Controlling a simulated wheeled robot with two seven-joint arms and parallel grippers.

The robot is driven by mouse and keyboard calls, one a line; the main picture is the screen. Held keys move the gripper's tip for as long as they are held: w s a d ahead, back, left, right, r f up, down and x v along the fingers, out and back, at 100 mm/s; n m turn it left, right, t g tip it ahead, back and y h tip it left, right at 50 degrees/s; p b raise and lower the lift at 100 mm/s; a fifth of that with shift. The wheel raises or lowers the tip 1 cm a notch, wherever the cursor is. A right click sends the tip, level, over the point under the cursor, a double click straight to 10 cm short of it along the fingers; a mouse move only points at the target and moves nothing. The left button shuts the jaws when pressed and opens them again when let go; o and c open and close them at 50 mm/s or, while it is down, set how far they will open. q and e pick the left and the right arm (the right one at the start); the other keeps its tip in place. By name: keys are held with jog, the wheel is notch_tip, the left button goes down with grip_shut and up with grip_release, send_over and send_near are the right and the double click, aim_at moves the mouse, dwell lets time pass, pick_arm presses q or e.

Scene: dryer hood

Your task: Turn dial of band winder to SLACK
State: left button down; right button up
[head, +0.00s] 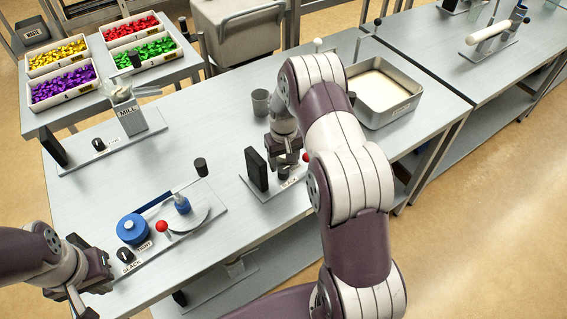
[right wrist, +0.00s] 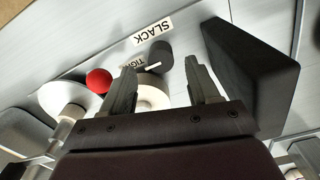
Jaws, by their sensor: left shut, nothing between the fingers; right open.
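A winder under my right gripper has a dark dial (right wrist: 161,55) with a white pointer line, seen in the right wrist view. A SLACK label (right wrist: 153,31) and a partly hidden TIGHT label (right wrist: 131,66) lie beside it; the line points toward the TIGHT side. My right gripper (right wrist: 159,68) is open, its fingers apart on either side of the dial's area, holding nothing; contact cannot be told. It also shows in the head view (head: 284,165). My left gripper (head: 76,288) is shut and empty at the lower left.
A black block (right wrist: 250,75) and a red ball (right wrist: 99,81) flank the dial. A second device with a blue spool (head: 132,228), black dial (head: 124,255) and SLACK label (head: 131,268) stands left. A mill (head: 131,120) and a metal tray (head: 405,108) are behind.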

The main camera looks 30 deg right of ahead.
aim_at(283, 169)
notch_tip(283, 169, down, 3)
jog(key=shift+f+p, duration=0.2)
jog(key=shift+p, duration=0.15)
jog(key=shift+a+f, duration=0.2)
jog(key=shift+f, duration=0.05)
jog(key=shift+d, duration=0.15)
jog(key=c, duration=1)
jog(key=shift+c, duration=0.2)
